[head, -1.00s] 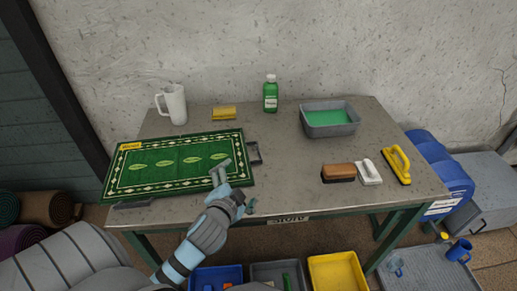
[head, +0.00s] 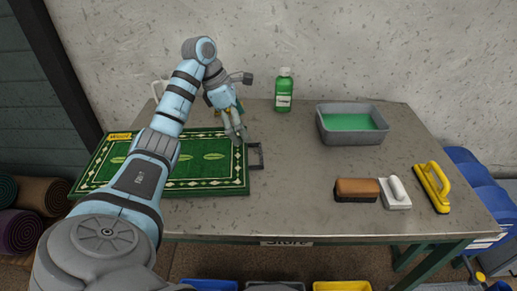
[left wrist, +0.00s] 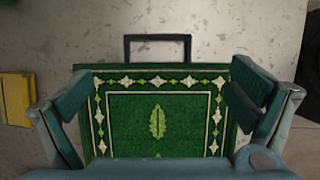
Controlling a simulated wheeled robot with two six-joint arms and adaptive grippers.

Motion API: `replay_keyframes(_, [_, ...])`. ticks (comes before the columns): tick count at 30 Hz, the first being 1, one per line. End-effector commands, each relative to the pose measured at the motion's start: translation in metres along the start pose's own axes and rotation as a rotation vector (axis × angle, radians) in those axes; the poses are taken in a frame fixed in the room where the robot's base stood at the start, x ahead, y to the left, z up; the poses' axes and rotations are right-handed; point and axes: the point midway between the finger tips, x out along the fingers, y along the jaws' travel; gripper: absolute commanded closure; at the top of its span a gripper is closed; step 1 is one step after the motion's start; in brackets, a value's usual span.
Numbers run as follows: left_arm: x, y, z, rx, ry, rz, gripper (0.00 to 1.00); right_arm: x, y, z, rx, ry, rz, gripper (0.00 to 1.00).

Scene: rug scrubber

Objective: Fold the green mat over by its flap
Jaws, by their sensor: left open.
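The green mat (head: 205,172) with a cream leaf border lies flat on the left of the table, partly hidden by my left arm. A dark rectangular loop (head: 255,156) sticks out from its right edge; whether this is the flap cannot be told. The loop also shows in the left wrist view (left wrist: 157,37), beyond the mat's edge. My left gripper (head: 237,138) points down over the mat's right end, its fingertips beside the loop. In the left wrist view its fingers (left wrist: 160,100) are spread wide on either side of the mat, with nothing held between them.
A green bottle (head: 284,90) and a grey tub (head: 351,138) of green liquid stand at the back. A brown brush (head: 357,190), a white-handled tool (head: 396,193) and a yellow-handled tool (head: 434,188) lie at right. The table's middle is clear.

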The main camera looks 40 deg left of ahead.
Motion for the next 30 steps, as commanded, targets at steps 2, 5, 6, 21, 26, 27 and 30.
replay_keyframes(2, [0.028,-0.001,-0.001,0.001,0.001,-0.005,0.00,0.010,-0.001,0.009,-0.001,-0.013,0.000,0.60])
replay_keyframes(5, [0.056,-0.001,0.001,0.000,0.000,-0.006,0.00,0.012,-0.001,0.011,-0.001,-0.017,0.000,0.60])
replay_keyframes(6, [0.067,-0.001,0.001,0.000,0.000,-0.007,0.00,0.013,-0.001,0.010,-0.001,-0.015,0.000,0.60])
replay_keyframes(21, [0.104,0.000,0.001,-0.002,-0.002,-0.001,0.00,0.017,-0.001,0.000,0.000,0.003,0.000,0.60])
replay_keyframes(26, [0.104,0.000,0.001,-0.001,-0.002,-0.001,0.26,0.017,-0.001,0.000,0.000,0.002,0.000,0.60])
replay_keyframes(27, [0.104,0.000,0.001,-0.001,-0.002,-0.001,0.32,0.017,-0.001,0.000,0.000,0.002,0.000,0.60])
replay_keyframes(30, [0.104,0.000,0.001,-0.001,-0.002,-0.001,0.48,0.017,-0.001,0.000,0.000,0.002,0.000,0.60])
